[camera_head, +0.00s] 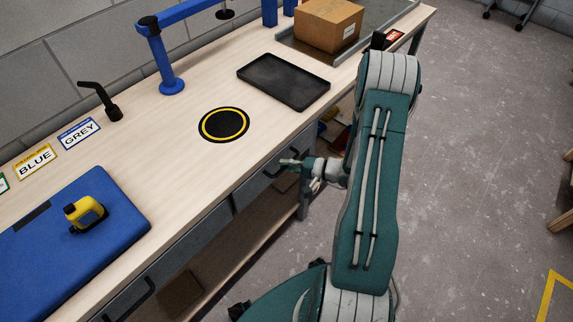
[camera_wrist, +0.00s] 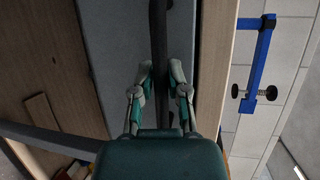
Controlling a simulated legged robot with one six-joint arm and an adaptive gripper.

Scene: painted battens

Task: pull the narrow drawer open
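The grey drawer (camera_head: 252,185) under the bench top, at the right of another drawer, looks shut, its front about level with its neighbour's. I take it for the narrow one. Its dark bar handle (camera_head: 272,174) is partly hidden by my gripper (camera_head: 290,162). In the wrist view the handle (camera_wrist: 158,45) runs upright in the picture, in front of the grey drawer front (camera_wrist: 108,45). My gripper (camera_wrist: 161,75) has its fingers spread, one on each side of the bar. Firm contact cannot be made out.
The left drawer has its own dark handle (camera_head: 138,299). On the wooden bench top (camera_head: 185,140) are a blue mat (camera_head: 110,245), a yellow tape measure (camera_head: 85,213), a black tray (camera_head: 283,81) and a cardboard box (camera_head: 330,24). Open floor (camera_head: 475,150) lies right of my arm.

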